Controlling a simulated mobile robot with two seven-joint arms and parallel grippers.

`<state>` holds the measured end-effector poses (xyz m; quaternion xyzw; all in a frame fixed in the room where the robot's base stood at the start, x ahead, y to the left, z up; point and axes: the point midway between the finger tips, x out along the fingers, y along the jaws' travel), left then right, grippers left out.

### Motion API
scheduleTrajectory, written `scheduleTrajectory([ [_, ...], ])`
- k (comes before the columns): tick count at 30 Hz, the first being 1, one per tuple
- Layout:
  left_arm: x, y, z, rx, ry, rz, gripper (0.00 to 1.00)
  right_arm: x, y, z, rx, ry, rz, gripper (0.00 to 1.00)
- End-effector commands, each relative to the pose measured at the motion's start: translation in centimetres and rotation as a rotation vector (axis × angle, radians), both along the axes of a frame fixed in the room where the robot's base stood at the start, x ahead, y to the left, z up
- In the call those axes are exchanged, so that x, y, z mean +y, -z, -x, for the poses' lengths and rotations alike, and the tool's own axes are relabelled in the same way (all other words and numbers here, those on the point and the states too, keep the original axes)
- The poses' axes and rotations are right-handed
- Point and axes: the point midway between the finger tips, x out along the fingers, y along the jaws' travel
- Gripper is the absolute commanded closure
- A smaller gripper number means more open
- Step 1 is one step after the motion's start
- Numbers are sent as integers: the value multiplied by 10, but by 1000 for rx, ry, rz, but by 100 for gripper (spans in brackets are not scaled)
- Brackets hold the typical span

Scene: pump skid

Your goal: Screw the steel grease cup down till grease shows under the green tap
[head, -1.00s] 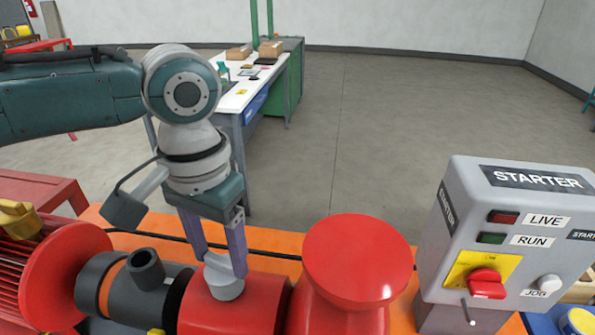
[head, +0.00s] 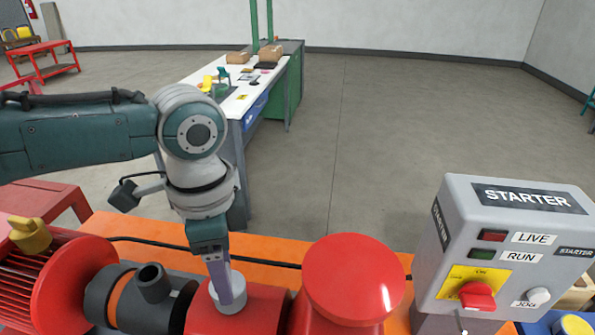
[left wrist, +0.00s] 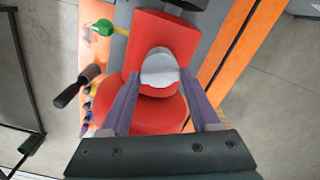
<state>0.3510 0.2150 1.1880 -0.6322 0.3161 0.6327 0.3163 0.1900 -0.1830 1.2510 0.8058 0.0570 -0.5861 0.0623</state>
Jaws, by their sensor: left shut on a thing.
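The steel grease cup (head: 239,284) is a short pale grey cylinder on top of the red pump housing (head: 262,306). My left gripper (head: 228,298) points down with its purple fingers around the cup. In the head view one finger hides part of the cup. The left wrist view shows the cup (left wrist: 160,66) between the two fingertips, and the gripper is shut on it. The green tap (left wrist: 104,27) shows at upper left there. A small pale patch lies beside the tap; I cannot tell whether it is grease. My right gripper is not in view.
A grey starter box (head: 512,250) with a red switch stands at the right of the orange skid (head: 265,252). A large red dome (head: 354,275) is just right of the cup. A dark-handled thing (left wrist: 75,88) shows in the wrist view. A workbench (head: 233,105) stands behind.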

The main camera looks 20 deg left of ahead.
Motion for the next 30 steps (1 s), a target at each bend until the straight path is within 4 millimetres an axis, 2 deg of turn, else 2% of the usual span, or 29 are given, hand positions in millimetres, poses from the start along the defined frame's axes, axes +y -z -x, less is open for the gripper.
scheduleTrajectory([
  [12, -1, -1, 0, 0, 203, 2, 93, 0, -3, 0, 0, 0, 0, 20],
  [29, -2, -1, 0, -1, 235, 4, 93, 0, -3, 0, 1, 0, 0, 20],
  [30, -2, -1, 0, -1, 235, 4, 36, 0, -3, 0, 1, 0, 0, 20],
])
